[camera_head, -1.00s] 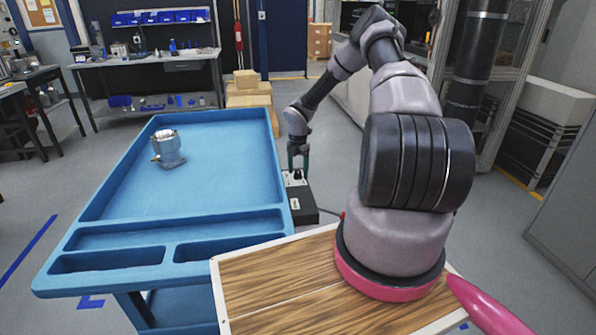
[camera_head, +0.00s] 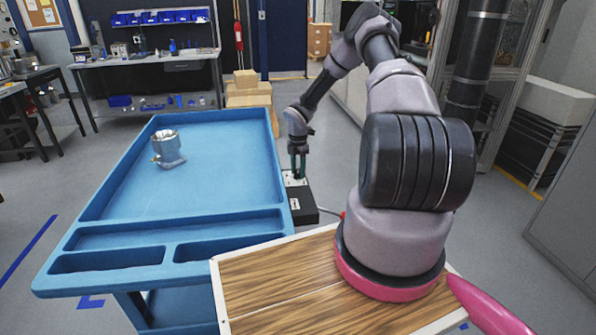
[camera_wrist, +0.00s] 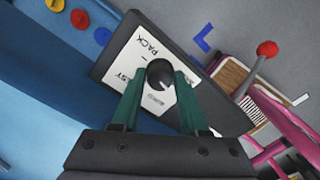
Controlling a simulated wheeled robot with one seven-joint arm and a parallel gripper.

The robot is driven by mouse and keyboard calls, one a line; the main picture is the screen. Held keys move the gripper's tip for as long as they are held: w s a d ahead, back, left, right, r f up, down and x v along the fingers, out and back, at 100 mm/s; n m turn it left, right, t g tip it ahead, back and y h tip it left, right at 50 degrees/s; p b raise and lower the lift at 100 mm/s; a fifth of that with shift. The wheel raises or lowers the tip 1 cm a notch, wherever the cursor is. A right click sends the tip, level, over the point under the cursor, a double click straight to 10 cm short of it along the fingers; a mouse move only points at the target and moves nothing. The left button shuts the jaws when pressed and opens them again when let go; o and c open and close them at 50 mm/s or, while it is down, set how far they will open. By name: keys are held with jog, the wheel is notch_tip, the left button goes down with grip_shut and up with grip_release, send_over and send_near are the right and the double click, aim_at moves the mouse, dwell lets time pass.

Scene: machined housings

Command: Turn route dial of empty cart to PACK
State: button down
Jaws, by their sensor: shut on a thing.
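The route dial (camera_wrist: 160,74) is a round black knob on a white label plate (camera_wrist: 120,78) of a dark box (camera_wrist: 166,33). My gripper (camera_wrist: 160,84) is shut on the dial, one green finger on each side. In the head view my gripper (camera_head: 298,172) reaches down to the box (camera_head: 302,207) at the right side of a blue cart (camera_head: 60,250). A metal housing (camera_head: 168,148) stands on this cart's top.
A wooden-topped surface (camera_head: 270,290) is in front, right of the cart. Cardboard boxes (camera_head: 247,90) and a workbench (camera_head: 150,60) stand behind. The wrist view shows a red ball-ended lever (camera_wrist: 267,48) right of the box and yellow, red and blue discs (camera_wrist: 80,19) at upper left.

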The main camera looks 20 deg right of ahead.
jog(key=m, duration=0.9)
jog(key=shift+m, duration=0.4)
jog(key=m, duration=0.4)
jog(key=shift+m, duration=0.3)
jog(key=m, duration=0.4)
jog(key=shift+m, duration=0.3)
jog(key=m, duration=1)
jog(key=shift+m, duration=2.5)
